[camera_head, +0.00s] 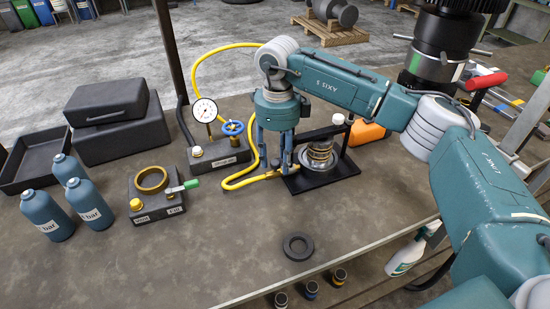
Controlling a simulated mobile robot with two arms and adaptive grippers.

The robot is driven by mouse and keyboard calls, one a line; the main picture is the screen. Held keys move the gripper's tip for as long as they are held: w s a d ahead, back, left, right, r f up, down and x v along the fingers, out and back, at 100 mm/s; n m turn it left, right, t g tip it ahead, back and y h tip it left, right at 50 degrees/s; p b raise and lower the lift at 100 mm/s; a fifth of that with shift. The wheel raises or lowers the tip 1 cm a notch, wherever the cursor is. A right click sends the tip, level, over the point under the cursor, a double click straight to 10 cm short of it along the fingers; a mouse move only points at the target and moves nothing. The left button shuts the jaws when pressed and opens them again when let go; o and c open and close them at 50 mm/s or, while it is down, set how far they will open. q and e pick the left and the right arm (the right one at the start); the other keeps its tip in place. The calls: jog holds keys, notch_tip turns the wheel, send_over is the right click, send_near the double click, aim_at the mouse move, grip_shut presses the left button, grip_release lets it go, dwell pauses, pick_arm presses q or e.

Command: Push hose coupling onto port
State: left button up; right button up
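A yellow hose (240,183) arches up behind the gauge block, comes down and runs along the table to the black stand. Its end, where the coupling is, lies by the stand's left side under my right gripper (275,167). The gripper points down, its two blue fingers apart around the hose end; I cannot see them pressing on it. The black stand (347,168) holds a round metal assembly (320,153) with brass-coloured rings. The port and the coupling's seating on it are too small and partly hidden to make out. My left gripper is out of view.
The gauge block (218,156) with dial and blue handwheel stands left of the gripper. A block with a brass ring (152,180), blue bottles (88,205) and black cases (118,130) are further left. A black ring (297,246) lies in front; the table's front middle is mostly clear.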

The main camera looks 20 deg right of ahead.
aim_at(278, 162)
jog(key=shift+r, duration=0.2)
notch_tip(278, 162, up, 12)
jog(key=shift+f, duration=0.2)
dwell(0.5)
